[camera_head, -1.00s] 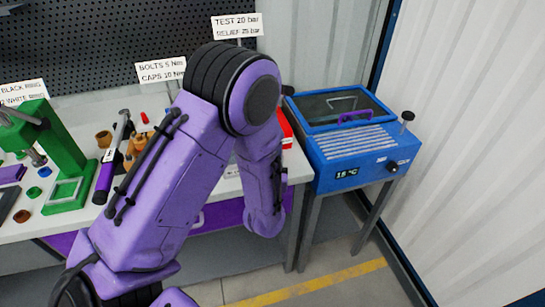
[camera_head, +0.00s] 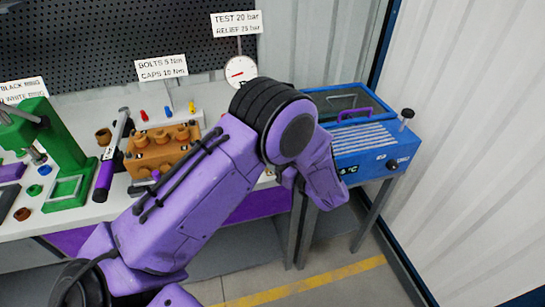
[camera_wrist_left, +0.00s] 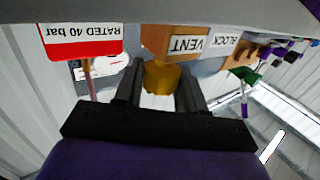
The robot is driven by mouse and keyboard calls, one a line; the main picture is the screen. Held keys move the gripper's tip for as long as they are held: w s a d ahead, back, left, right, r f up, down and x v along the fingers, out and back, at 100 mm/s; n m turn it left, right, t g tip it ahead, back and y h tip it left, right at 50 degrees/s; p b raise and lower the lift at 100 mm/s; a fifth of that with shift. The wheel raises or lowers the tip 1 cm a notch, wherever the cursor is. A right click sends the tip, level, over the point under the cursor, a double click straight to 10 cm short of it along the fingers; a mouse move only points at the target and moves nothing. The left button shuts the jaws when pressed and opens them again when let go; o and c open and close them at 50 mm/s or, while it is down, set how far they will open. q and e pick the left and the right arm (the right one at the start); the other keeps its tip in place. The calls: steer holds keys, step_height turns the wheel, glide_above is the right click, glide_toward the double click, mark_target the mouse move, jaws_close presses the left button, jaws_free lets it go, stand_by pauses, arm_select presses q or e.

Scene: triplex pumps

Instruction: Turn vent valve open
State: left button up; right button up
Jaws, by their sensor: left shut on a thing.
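The vent valve's yellow knob (camera_wrist_left: 161,80) shows in the left wrist view, just below an orange-brown block whose VENT label (camera_wrist_left: 187,44) appears upside down. My left gripper (camera_wrist_left: 159,73) has its two dark fingers on either side of the knob and is shut on it. How far the knob is turned cannot be told. In the head view my purple left arm comes in from the lower left. Its fingers and the vent valve cannot be made out there. My right gripper is in neither view.
An orange pump block (camera_head: 160,150) stands on the bench near a gauge (camera_head: 240,71) and a green press (camera_head: 70,150). A blue bath (camera_head: 365,155) stands at the right. In the wrist view a red RATED 40 bar sign (camera_wrist_left: 82,40) is close to the fingers.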

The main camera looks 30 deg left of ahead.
arm_select(q)
steer(key=shift+n+g, duration=1.2)
steer(key=shift+g, duration=0.7)
steer(key=shift+g+b, duration=0.3)
steer(key=o, duration=0.9)
steer(key=shift+o, duration=0.2)
steer(key=d+b, duration=0.2)
steer(key=d, duration=0.8)
steer(key=shift+w+d+b, duration=0.2)
steer(key=shift+w+b, duration=0.1)
steer(key=shift+w, duration=0.15)
